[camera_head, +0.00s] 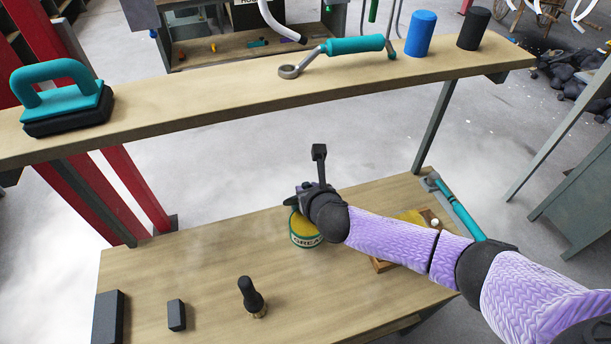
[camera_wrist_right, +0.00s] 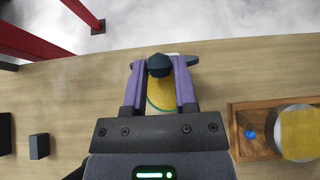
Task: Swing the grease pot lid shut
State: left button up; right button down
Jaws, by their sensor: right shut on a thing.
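The grease pot (camera_head: 306,238), a green tin with a yellow band and a GREASE label, stands on the lower wooden table. Yellow shows at its top under my right gripper (camera_head: 297,201). In the right wrist view, my gripper's two purple fingers (camera_wrist_right: 160,72) are shut on a dark rounded knob (camera_wrist_right: 159,64), which appears to belong to the lid. A pale edge shows beyond the fingertips. Yellow and a thin green rim of the pot (camera_wrist_right: 160,97) show between the fingers. My gripper hides most of the lid, so its exact angle cannot be told. My left gripper is out of view.
A wooden tray (camera_wrist_right: 244,135) with a yellow-topped round item (camera_wrist_right: 299,135) stands right of the pot. A black-handled brush (camera_head: 250,293) and dark blocks (camera_head: 176,315) stand at the front left. An upper shelf (camera_head: 200,102) crosses behind the table.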

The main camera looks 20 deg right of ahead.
jog(key=shift+s, duration=0.1)
jog(key=s+f, duration=0.2)
jog(key=s, duration=0.1)
jog(key=shift+s, duration=0.2)
dwell(0.4)
jog(key=shift+s+d+f, duration=0.1)
jog(key=shift+s+f, duration=1.3)
jog(key=shift+f, duration=0.1)
